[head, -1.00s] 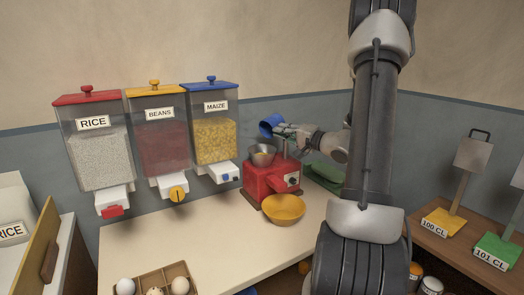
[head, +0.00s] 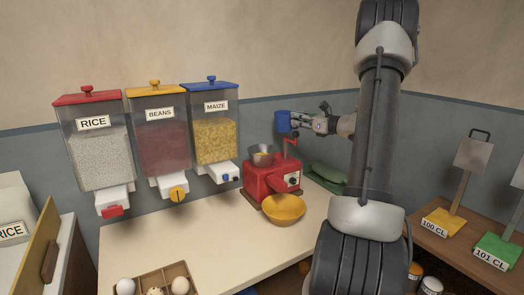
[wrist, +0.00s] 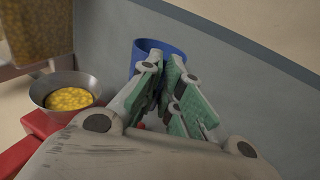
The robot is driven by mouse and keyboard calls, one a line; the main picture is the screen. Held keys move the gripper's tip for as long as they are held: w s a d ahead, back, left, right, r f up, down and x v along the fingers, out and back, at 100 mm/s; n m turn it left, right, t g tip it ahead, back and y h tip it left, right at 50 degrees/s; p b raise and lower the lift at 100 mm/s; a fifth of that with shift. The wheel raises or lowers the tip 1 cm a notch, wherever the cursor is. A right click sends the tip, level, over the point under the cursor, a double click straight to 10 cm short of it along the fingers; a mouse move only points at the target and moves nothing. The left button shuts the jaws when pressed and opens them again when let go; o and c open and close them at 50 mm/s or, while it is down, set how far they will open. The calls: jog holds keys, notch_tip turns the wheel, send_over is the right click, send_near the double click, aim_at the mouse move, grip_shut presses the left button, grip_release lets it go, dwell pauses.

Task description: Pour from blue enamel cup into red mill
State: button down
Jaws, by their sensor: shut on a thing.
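The blue enamel cup (head: 282,122) is held in my gripper (head: 298,122), above and a little right of the red mill. It looks upright in the head view. In the wrist view the cup (wrist: 160,48) shows between the green finger pads of my gripper (wrist: 168,85), partly hidden by them; its inside contents cannot be seen. The red mill (head: 262,181) stands on the counter with a grey metal hopper (head: 261,155) on top. In the wrist view yellow maize (wrist: 68,98) lies in the hopper (wrist: 42,92).
A yellow bowl (head: 284,209) stands in front of the mill. Rice (head: 100,155), beans (head: 162,140) and maize (head: 215,135) dispensers hang on the wall at left. A green object (head: 326,175) lies right of the mill. An egg box (head: 150,281) is at the front; the counter between is clear.

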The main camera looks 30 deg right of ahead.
jog(key=shift+m, duration=0.3)
jog(key=shift+w+d+r, duration=0.1)
jog(key=shift+d+r, duration=0.05)
jog(key=shift+r, duration=2.3)
